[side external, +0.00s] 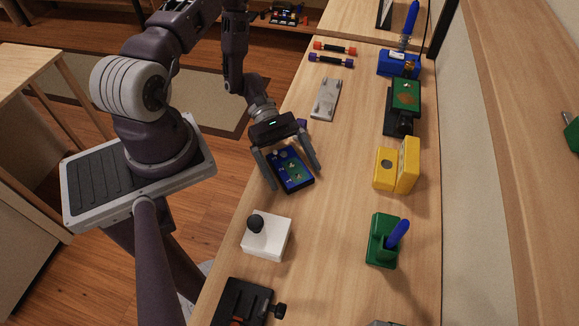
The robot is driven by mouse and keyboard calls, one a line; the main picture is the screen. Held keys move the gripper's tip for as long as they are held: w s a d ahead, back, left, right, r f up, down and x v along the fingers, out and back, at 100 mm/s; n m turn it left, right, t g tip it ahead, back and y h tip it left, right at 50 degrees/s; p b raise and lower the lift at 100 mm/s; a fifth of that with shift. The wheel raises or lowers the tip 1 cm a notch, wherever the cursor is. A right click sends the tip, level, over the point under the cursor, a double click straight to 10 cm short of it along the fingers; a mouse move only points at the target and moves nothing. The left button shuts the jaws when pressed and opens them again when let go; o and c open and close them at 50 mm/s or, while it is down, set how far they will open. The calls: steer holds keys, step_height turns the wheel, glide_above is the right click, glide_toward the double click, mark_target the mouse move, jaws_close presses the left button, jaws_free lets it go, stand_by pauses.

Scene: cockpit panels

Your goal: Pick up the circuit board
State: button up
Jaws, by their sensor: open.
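A dark blue tray-like case (300,185) with a green circuit board (291,165) in it lies on the wooden bench near its left edge. My gripper (296,178) is open above it, with one finger on the left side of the case and one on the right. I cannot tell whether the fingers touch it. The gripper body hides the far end of the case. A second green board with a brown patch (405,95) sits tilted on a black stand (399,122) at the back right.
A white box with a black knob (266,238) and a black fixture (243,301) stand nearer the camera. A grey plate (325,99) lies farther back. A yellow case (397,165) and a green holder with blue handle (384,240) stand at right. The bench middle is clear.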

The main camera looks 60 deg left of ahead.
steer(key=c, duration=1.6)
